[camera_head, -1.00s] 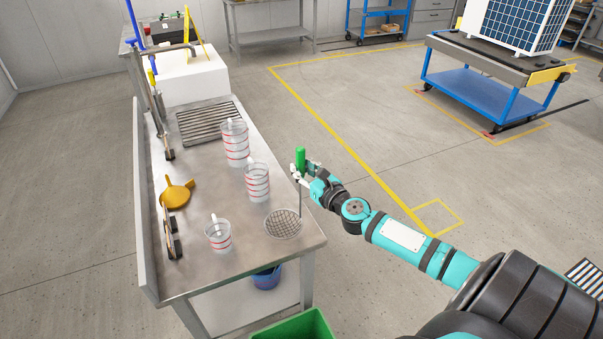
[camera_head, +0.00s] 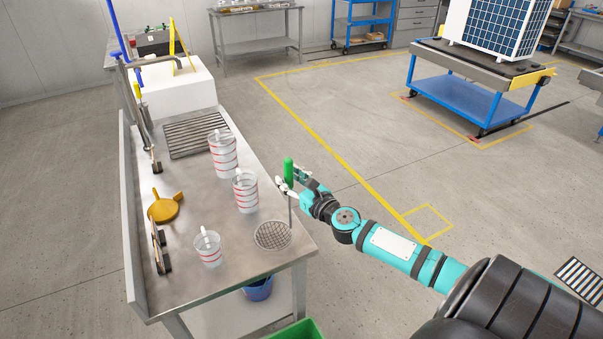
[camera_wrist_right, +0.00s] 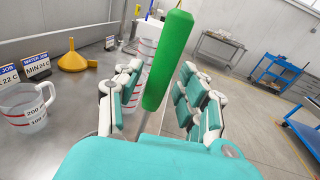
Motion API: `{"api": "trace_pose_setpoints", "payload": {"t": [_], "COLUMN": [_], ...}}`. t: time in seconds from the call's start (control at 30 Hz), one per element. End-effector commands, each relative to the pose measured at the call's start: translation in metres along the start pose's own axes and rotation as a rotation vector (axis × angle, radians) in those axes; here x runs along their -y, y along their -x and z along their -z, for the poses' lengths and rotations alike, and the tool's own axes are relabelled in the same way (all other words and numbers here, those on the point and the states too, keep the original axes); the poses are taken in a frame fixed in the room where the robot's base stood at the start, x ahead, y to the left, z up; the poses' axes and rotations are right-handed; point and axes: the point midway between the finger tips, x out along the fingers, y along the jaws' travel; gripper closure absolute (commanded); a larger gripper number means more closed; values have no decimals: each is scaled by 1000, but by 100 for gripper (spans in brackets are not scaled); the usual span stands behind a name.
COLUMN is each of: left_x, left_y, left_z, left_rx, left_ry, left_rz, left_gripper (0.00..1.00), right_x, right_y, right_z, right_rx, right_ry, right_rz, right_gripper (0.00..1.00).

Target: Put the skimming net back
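The skimming net stands with its green handle (camera_head: 289,172) upright. Its round wire mesh (camera_head: 272,235) is at the near right corner of the steel table (camera_head: 215,275). The handle also shows large in the wrist view (camera_wrist_right: 167,60). My right gripper (camera_head: 291,180) has its fingers on both sides of the handle. In the wrist view (camera_wrist_right: 157,92) a gap shows between the left finger and the handle, so the fingers look open around it. The thin rod under the handle is partly hidden by the hand. My left gripper is not in view.
Clear measuring jugs (camera_head: 208,248) and stacked jugs (camera_head: 245,192) stand on the table left of the net. A yellow funnel (camera_head: 165,207), small signs (camera_head: 160,250) and a drain grate (camera_head: 197,134) are also there. A green bin (camera_head: 297,332) is below the front edge.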

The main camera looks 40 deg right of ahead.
Motion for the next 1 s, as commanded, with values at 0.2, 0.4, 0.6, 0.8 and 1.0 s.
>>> {"api": "trace_pose_setpoints", "payload": {"t": [0.2, 0.4, 0.6, 0.8, 1.0], "left_x": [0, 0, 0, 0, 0], "left_y": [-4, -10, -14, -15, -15], "left_z": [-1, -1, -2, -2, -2], "left_rx": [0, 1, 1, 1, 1], "left_ry": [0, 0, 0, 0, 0], "left_rz": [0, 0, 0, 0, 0], "left_gripper": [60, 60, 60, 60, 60], "right_x": [-1, -1, 0, 0, 2], "right_y": [39, 80, 107, 117, 117], "right_z": [6, 5, 3, 1, 10], "right_rx": [-8, -6, -3, -2, -13], "right_ry": [-1, -1, -2, -1, 38], "right_rz": [-2, -1, 0, 0, 5], "right_gripper": [61, 61, 61, 61, 61]}}
